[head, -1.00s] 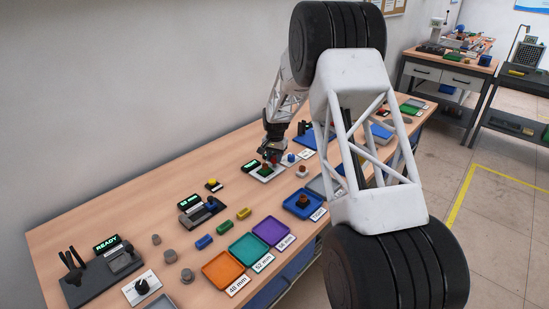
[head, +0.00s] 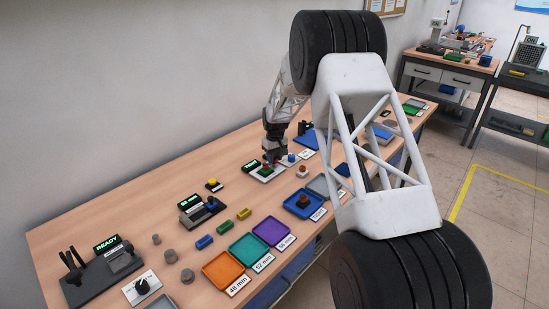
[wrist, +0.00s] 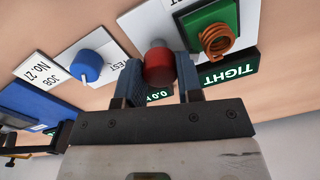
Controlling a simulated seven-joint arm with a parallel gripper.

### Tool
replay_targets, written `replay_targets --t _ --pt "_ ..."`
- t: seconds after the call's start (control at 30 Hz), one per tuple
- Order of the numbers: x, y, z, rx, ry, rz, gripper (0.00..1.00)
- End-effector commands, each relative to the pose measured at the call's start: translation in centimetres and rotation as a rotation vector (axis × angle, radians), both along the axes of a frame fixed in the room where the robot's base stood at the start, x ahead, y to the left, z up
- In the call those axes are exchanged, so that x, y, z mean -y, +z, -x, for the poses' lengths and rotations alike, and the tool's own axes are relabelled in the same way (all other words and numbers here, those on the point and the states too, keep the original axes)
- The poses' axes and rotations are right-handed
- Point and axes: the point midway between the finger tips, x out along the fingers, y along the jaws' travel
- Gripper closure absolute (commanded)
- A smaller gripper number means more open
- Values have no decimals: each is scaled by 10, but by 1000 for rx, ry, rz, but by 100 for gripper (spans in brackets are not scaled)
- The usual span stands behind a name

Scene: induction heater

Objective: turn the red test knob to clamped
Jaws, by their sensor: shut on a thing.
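In the head view my gripper (head: 274,156) is small, over the white plate, and mostly covers the knob. Beside the knob, a green block (wrist: 208,28) carries a copper-coloured coil (wrist: 216,39). A dark display (wrist: 230,73) reads "TIGHT". Another display is partly hidden behind my fingers, with "0.0" showing. The knob's pointer mark cannot be made out.
A blue knob (wrist: 86,65) on a white plate stands close beside, near a "JOB NO. 27" card (wrist: 43,66). In the head view, a blue tray (head: 303,205) with a dark part and orange (head: 224,270), teal and purple trays line the front edge.

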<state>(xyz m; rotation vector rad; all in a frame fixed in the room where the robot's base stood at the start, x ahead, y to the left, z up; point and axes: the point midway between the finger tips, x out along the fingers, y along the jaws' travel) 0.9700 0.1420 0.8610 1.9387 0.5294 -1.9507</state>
Motion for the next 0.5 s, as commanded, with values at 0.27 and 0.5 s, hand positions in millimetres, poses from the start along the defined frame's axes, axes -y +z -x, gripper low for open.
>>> replay_targets --t 0.27,0.5 --pt "0 1 0 1 242 0 90" --pt "-1 0 0 0 383 0 90"
